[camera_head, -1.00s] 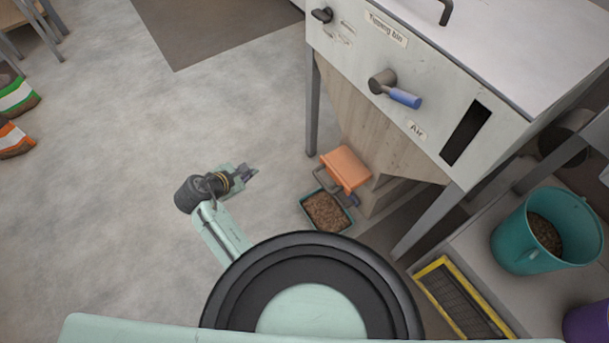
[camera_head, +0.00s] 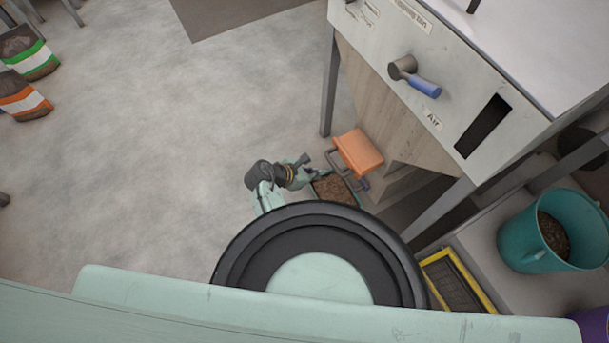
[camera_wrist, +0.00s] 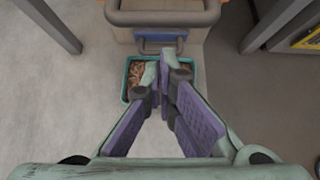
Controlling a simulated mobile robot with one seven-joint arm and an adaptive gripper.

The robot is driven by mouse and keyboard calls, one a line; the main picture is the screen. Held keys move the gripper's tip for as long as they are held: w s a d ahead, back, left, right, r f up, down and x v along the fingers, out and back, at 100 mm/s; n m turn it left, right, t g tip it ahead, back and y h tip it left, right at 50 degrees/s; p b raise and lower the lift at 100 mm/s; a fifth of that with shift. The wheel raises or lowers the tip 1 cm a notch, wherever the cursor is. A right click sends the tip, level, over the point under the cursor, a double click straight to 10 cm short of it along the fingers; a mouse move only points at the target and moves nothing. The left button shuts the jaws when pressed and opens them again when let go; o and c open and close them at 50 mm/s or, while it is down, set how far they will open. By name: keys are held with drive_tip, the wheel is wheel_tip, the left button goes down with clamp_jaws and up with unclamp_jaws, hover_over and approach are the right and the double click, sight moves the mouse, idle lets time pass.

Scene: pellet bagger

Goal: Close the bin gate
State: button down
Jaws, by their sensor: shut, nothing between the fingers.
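The orange part (camera_head: 358,152) sits low on the bin's wooden chute, with a dark grey bar handle around its front. In the wrist view the grey bar handle (camera_wrist: 165,18) crosses the top, with a blue panel and a smaller grey handle (camera_wrist: 160,47) below it. I cannot tell which of these parts is the gate itself. My gripper (camera_head: 304,171) is left of the orange part, near the tray. In the wrist view my gripper (camera_wrist: 163,75) is shut and empty, pointing toward the handles, apart from them and overlapping the tray in the picture.
A teal tray of brown pellets (camera_wrist: 195,78) stands on the floor below the handles. Bin legs (camera_head: 328,85) stand on either side. A teal bucket (camera_head: 520,240) and a yellow-framed grate (camera_head: 428,262) are at right. Floor at left is clear up to the sacks (camera_head: 25,100).

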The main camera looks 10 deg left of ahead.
sight(345, 157)
drive_tip(key=shift+w+d+r, duration=0.15)
drive_tip(key=shift+w+d, duration=0.35)
drive_tip(key=shift+d, duration=0.2)
drive_tip(key=w+d, duration=0.2)
drive_tip(key=w+d+p, duration=0.1)
drive_tip(key=w+d, duration=0.1)
drive_tip(key=d, duration=0.1)
drive_tip(key=w+d+p, duration=0.1)
drive_tip(key=w+d, duration=0.1)
drive_tip(key=d, duration=0.1)
drive_tip(key=shift+r, duration=0.15)
drive_tip(key=shift+s+a, duration=0.1)
